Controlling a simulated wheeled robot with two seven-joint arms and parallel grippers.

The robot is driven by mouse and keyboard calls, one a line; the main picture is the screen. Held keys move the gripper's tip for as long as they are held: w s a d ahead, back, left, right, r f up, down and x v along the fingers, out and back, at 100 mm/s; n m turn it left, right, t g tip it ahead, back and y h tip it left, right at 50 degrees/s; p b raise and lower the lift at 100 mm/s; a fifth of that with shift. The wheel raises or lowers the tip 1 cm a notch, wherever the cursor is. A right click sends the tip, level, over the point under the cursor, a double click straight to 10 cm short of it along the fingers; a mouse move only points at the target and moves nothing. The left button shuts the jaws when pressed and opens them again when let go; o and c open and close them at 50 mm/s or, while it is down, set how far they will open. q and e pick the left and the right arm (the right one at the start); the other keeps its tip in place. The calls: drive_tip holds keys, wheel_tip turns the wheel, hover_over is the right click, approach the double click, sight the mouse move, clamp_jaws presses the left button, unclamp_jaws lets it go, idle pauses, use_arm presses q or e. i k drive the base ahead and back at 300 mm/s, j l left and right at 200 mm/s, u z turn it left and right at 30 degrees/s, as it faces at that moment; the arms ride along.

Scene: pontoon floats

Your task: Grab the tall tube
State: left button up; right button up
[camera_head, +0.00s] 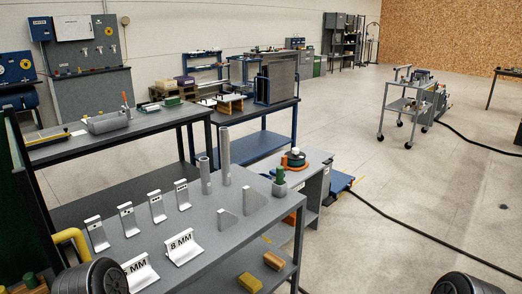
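The tall tube (224,156) is a grey metal cylinder standing upright on the grey top of the near workbench (212,222). A shorter grey tube (205,176) stands upright just left of it, close by. Neither gripper shows in the head view. Only dark rounded parts, which look like my arms, show at the bottom left and bottom right corners, well apart from the tubes.
Several angled metal brackets (157,206) stand on the bench left of the tubes, with "8 MM" (183,247) in front.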

sight(223, 130)
drive_tip(key=i+l+z, duration=0.2)
drive_tip(key=i+l, duration=0.3)
drive_tip(key=i+l+z, duration=0.2)
drive_tip(key=i+l, duration=0.25)
drive_tip(key=i, duration=0.15)
